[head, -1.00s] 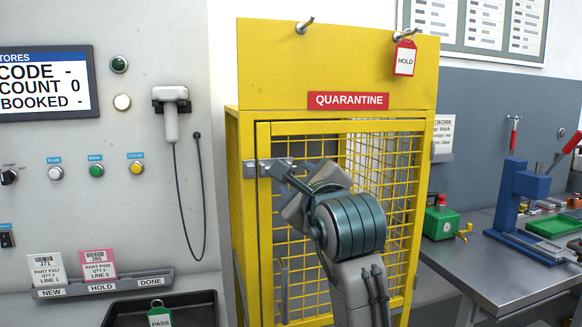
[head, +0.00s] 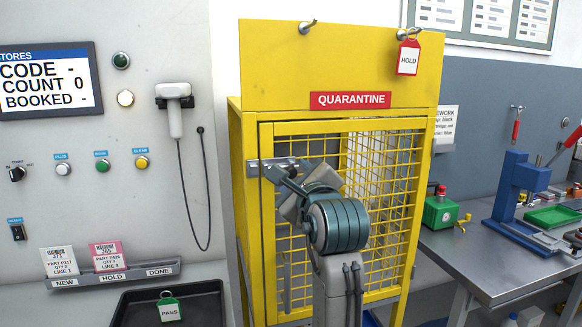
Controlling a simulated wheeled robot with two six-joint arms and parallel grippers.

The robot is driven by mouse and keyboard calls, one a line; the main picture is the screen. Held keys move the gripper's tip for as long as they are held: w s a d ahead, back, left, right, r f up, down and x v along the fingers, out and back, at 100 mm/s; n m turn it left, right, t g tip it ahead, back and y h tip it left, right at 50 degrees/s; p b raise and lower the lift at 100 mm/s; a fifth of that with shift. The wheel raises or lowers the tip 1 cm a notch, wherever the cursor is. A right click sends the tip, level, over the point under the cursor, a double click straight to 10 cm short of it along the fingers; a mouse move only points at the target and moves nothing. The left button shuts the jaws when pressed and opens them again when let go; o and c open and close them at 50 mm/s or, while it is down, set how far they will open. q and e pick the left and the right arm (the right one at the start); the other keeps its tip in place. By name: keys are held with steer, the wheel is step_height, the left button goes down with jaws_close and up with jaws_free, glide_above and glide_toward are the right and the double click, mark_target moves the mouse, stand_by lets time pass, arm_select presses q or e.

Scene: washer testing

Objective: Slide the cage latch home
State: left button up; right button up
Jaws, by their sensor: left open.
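The yellow quarantine cage (head: 339,60) stands in the middle of the head view with its mesh door (head: 377,220) in its frame. The grey metal cage latch (head: 253,169) lies level across the upper left of the door and frame. My left gripper (head: 273,173) is open at the latch, its fingertips overlapping the bar in the picture. I cannot tell whether they touch it. My wrist and fingers hide part of the bar, and how far it is slid is unclear. My right gripper is not in view.
A HOLD tag (head: 408,57) hangs on a hook at the cage's upper right. On the left are a wall panel with buttons and a scanner (head: 175,112), and a black tray (head: 203,304) with a PASS tag (head: 168,309). A bench (head: 470,262) with tools stands right.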

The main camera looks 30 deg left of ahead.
mark_target(292, 174)
arm_select(q)
steer(key=shift+x, duration=1.95)
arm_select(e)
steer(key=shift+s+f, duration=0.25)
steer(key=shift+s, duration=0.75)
arm_select(q)
steer(key=shift+f, duration=0.1)
steer(key=shift+c, duration=0.3)
steer(key=shift+p, duration=0.3)
jaws_close()
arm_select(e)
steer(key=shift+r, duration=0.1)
